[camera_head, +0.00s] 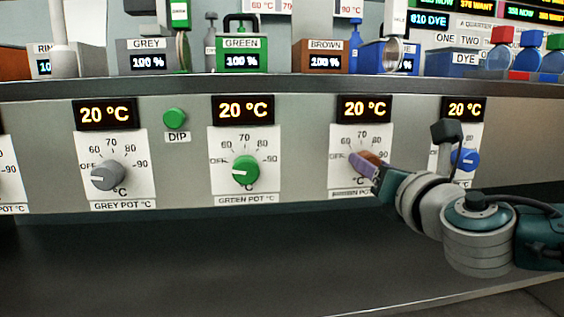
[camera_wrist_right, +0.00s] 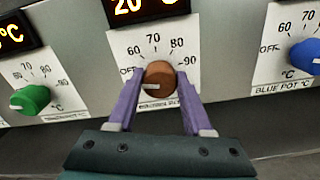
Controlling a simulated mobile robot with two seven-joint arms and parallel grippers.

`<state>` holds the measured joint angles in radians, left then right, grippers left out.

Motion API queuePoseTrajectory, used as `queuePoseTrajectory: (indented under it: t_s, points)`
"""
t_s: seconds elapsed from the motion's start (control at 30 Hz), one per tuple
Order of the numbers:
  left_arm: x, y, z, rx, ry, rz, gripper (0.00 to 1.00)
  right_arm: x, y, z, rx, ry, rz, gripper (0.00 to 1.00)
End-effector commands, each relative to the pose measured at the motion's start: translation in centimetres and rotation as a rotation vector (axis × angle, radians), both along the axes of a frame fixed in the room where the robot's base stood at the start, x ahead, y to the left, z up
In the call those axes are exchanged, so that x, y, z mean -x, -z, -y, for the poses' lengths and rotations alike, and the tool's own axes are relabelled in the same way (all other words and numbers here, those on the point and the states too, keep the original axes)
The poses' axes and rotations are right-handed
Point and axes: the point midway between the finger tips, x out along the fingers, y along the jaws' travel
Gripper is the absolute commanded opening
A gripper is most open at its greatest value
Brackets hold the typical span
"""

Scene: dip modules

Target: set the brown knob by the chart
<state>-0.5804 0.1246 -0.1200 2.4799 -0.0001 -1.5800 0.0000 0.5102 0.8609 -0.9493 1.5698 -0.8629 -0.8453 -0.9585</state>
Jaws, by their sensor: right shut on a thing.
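The brown knob (camera_wrist_right: 160,80) sits on its white dial plate below a display reading 20 °C. In the right wrist view its white pointer line points left, just below the OFF mark. In the head view the brown knob (camera_head: 370,159) is partly covered by my right gripper (camera_head: 362,164). My right gripper (camera_wrist_right: 159,88) has its two purple fingers on either side of the knob, shut on it. The chart (camera_head: 485,27) with several coloured text lines is partly visible at the top right, cut by the frame. My left gripper is not in view.
The green knob (camera_head: 246,170) and grey knob (camera_head: 108,175) are to the left, the blue knob (camera_head: 467,159) to the right behind my arm. A green DIP button (camera_head: 175,117) is on the panel. Pots and bottles stand on the shelf above.

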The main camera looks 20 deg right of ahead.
Motion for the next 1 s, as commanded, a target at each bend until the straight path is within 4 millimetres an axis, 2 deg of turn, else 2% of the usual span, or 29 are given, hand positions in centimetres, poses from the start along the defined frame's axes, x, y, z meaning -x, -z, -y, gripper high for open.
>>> queuePoseTrajectory:
  t_s: [0.37, 1.0]
  points:
    - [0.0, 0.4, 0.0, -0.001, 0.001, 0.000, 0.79, 0.1, 0.2, 0.1, -0.153, 0.002, 0.035, 0.00]
    - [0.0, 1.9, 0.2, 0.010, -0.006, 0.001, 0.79, 0.1, 0.4, 0.2, -0.733, 0.002, 0.176, 0.00]
